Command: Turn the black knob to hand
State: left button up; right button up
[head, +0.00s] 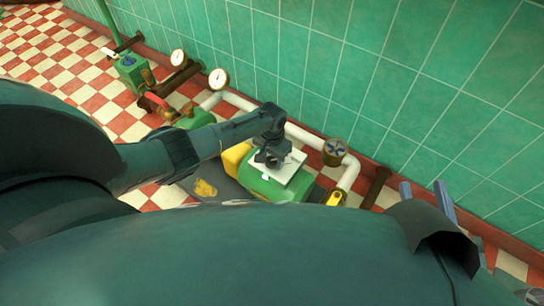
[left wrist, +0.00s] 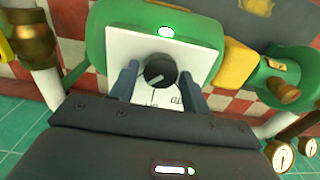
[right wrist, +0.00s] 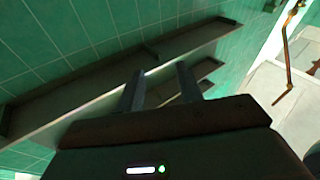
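The black knob (left wrist: 159,72) sits on a white plate (left wrist: 122,45) with printed marks, on a green housing (left wrist: 98,30). A pale pointer line shows on the knob. In the head view my left gripper (head: 268,160) is over the white plate (head: 293,168) and hides the knob. My right gripper (head: 425,195) is open and empty at the right; its fingers also show in the right wrist view (right wrist: 159,78).
A white pipe (head: 300,133) with a brass valve (head: 335,152) runs behind the housing along the green tiled wall (head: 350,80). Gauges (head: 218,79) and a red-handled valve (head: 157,101) stand further left. A long ledge (right wrist: 90,82) lies before my right gripper.

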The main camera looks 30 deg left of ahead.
pick_arm(q)
jog(key=shift+o, duration=1.1)
jog(key=shift+r, duration=0.25)
notch_tip(320, 180, up, 3)
jog(key=shift+f+p, duration=0.2)
jog(key=shift+p, duration=0.9)
notch_tip(320, 180, up, 10)
jog(key=p, duration=0.5)
pick_arm(e)
jog(key=d+m+g+h, duration=0.1)
jog(key=d+g+h, duration=0.1)
jog(key=g+h, duration=0.1)
jog(key=shift+d+f, duration=0.1)
